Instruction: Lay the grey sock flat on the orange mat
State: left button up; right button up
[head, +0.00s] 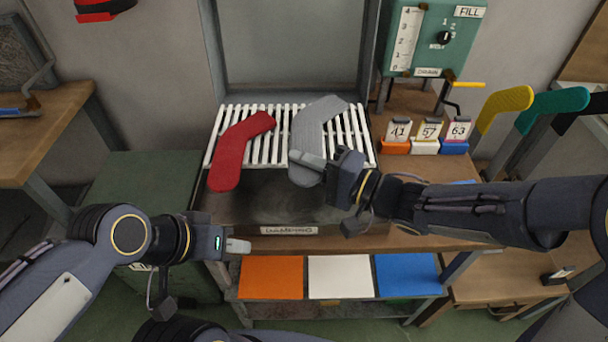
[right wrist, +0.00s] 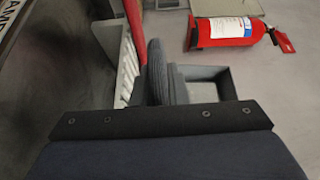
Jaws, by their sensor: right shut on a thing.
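The grey sock (head: 318,118) lies on the white slatted rack at the back, its lower end reaching past the rack's front edge. My right gripper (head: 308,161) is shut on that lower end. In the right wrist view the grey sock (right wrist: 155,72) shows edge-on above the gripper's dark body; the fingertips are hidden there. The orange mat (head: 271,278) lies bare on the lower front shelf. My left gripper (head: 238,246) hovers just above and left of the orange mat in the picture, away from the sock; its finger gap cannot be made out.
A red sock (head: 232,155) lies left of the grey one on the slatted rack (head: 282,132). A white mat (head: 338,277) and a blue mat (head: 407,275) lie right of the orange one. Numbered blocks (head: 425,138) and coloured sock forms (head: 503,105) stand at the right.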

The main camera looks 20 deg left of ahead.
jog(key=f, duration=0.2)
jog(key=w+f, duration=0.1)
jog(key=shift+a+f, duration=0.1)
jog(key=shift+f, duration=0.3)
jog(key=shift+f, duration=0.15)
jog(key=o, duration=0.8)
jog(key=shift+f+b, duration=0.1)
jog(key=shift+b, duration=0.3)
